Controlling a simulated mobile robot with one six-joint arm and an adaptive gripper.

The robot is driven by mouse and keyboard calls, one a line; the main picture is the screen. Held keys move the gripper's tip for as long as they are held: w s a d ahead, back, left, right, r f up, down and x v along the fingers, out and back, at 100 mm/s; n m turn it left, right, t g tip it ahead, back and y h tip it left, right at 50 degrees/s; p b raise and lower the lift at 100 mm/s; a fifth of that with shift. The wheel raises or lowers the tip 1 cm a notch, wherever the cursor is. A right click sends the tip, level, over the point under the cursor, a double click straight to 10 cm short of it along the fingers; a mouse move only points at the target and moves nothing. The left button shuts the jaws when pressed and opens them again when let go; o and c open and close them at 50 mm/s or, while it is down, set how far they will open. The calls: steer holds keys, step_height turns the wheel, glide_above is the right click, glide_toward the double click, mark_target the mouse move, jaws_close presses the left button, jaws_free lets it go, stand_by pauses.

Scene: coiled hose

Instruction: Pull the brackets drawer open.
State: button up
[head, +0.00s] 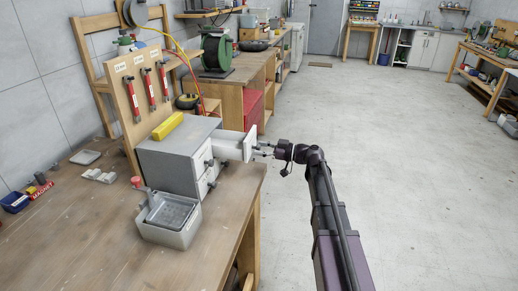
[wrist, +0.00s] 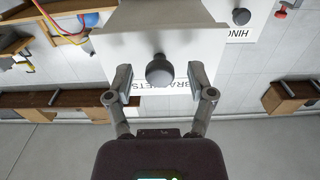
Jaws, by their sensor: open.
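The brackets drawer (head: 230,148) sticks out of the right side of a grey drawer cabinet (head: 176,160) on the wooden bench. In the wrist view its pale front (wrist: 115,58) fills the upper middle, with a partly hidden label reading BRACKETS (wrist: 184,85) upside down. Its round dark knob (wrist: 159,70) sits between the fingertips of my gripper (wrist: 161,84), with a gap on each side. My gripper is open. In the head view my gripper (head: 264,150) is just right of the drawer front.
Other closed drawers with dark knobs (head: 210,162) are on the cabinet; one label partly shows HING (wrist: 239,34). A yellow block (head: 168,126) lies on top. A grey bin (head: 170,218) stands in front. The floor (head: 400,150) to the right is clear.

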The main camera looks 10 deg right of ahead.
steer(key=v, duration=1.1)
stand_by(0.3)
steer(key=s+a+f+m+g+h+p, duration=0.45)
steer(key=s+a+f+m+h, duration=0.2)
steer(key=s, duration=0.35)
steer(key=s+d+f+m+g+h+p, duration=0.1)
steer(key=s+d+m+h+p, duration=0.2)
steer(key=s+m+h+p, duration=0.3)
steer(key=shift+s+d+f+m+g+h, duration=0.3)
steer(key=shift+s+m+h, duration=0.45)
steer(key=shift+s+h, duration=2)
steer(key=shift+s+r+y, duration=0.1)
steer(key=shift+s+y, duration=0.35)
steer(key=shift+y, duration=0.05)
steer(key=shift+r, duration=0.1)
